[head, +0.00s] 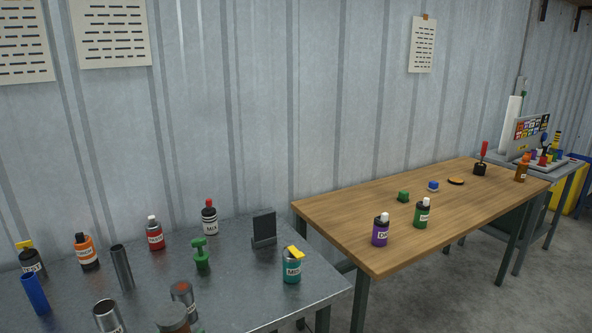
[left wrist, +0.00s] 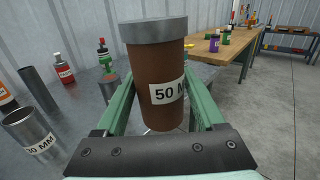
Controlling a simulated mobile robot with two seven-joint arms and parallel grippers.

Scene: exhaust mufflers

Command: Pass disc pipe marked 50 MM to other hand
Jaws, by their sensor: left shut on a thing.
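The disc pipe marked 50 MM is a brown cylinder with a wide grey disc on top and a white label. It fills the middle of the left wrist view (left wrist: 160,62). My left gripper (left wrist: 160,100) is shut on it, with one green finger on each side, and holds it roughly upright. In the head view the pipe's disc top shows at the bottom edge (head: 172,317), with its lower part cut off. My right gripper is not in view.
A tall grey tube (head: 122,268), a can (head: 184,296), a green item (head: 202,256) and bottles stand close by. A wooden table (head: 340,215) is at right.

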